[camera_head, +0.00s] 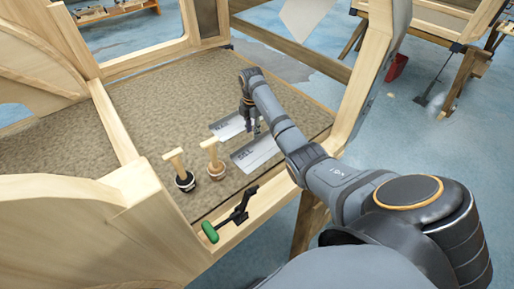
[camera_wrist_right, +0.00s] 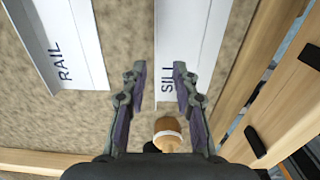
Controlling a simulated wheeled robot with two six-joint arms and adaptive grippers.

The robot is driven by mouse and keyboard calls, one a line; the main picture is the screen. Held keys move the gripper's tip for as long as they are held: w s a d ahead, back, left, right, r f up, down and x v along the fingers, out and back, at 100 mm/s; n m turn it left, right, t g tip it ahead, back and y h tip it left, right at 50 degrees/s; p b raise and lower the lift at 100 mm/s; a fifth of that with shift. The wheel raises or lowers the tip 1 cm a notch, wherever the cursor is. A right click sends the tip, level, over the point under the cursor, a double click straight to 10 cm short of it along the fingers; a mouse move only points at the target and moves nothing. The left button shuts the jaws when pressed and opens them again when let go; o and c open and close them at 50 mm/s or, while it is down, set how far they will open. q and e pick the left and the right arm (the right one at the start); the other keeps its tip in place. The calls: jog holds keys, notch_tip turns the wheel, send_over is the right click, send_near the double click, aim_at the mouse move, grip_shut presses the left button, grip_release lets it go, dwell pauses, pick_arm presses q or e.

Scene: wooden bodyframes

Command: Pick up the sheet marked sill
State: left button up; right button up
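The sheet marked SILL (camera_head: 254,152) is a pale grey-white strip lying on the brown speckled floor of the wooden frame. In the right wrist view the SILL sheet (camera_wrist_right: 187,40) runs up between and beyond the fingers. My right gripper (camera_head: 254,124) is above this sheet; in the right wrist view its fingers (camera_wrist_right: 162,88) are spread apart on either side of the sheet's lettered end, with nothing held. I cannot tell the exact height. A similar sheet marked RAIL (camera_head: 228,127) lies beside it, also in the right wrist view (camera_wrist_right: 65,40). My left gripper is not in view.
Two wooden-handled tools (camera_head: 180,170) (camera_head: 213,158) stand on the frame floor left of the SILL sheet. A green-handled clamp (camera_head: 211,231) sits on the front wooden rail. A wooden rail (camera_wrist_right: 262,60) runs along the sheet's right in the right wrist view.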

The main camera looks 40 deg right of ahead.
aim_at(259, 146)
jog(key=shift+f, duration=0.35)
jog(key=shift+s, duration=0.1)
jog(key=shift+f, duration=0.3)
jog(key=f, duration=0.3)
jog(key=w+f+b, duration=0.1)
jog(key=shift+d+f, duration=0.35)
jog(key=shift+s, duration=0.1)
jog(key=shift+c, duration=0.6)
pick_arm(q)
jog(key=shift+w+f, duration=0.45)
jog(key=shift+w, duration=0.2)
pick_arm(e)
grip_shut()
jog(key=shift+r, duration=0.1)
